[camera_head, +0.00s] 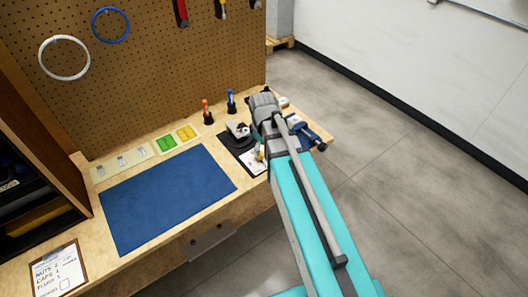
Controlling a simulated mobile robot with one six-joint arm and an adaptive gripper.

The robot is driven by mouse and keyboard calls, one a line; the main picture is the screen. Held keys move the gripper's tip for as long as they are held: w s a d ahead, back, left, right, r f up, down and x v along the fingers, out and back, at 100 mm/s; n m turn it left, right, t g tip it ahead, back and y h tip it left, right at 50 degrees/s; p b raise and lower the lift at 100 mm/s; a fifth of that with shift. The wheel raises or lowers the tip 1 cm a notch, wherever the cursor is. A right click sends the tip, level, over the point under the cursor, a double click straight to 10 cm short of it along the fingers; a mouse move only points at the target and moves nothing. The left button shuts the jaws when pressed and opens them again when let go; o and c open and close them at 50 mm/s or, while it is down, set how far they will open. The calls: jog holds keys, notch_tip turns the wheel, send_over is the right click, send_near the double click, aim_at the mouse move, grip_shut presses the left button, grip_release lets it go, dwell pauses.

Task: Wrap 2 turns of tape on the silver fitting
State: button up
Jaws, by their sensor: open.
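My arm reaches from the bottom right over the right end of the workbench, and its wrist is above the bench there. My gripper's fingers do not show; the wrist and arm hide them. A small white and grey item (237,130) sits on a dark mat (232,146) just left of my wrist; I cannot tell if it is the tape. A small pale and yellowish piece (258,153) shows at the arm's left edge, too small to name. I cannot make out the silver fitting for certain.
A blue mat (165,198) covers the bench's middle. Trays with green and yellow parts (177,139) and pale parts (122,161) lie behind it. Orange (207,112) and blue (231,102) upright items stand near the pegboard (150,85). A dark blue tool (308,133) lies right of my arm.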

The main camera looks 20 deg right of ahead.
jog(key=shift+s+f+m, duration=0.15)
jog(key=shift+s+m, duration=0.7)
jog(key=shift+m, duration=0.05)
jog(key=s+m, duration=0.6)
jog(key=m, duration=0.1)
jog(key=shift+a, duration=0.15)
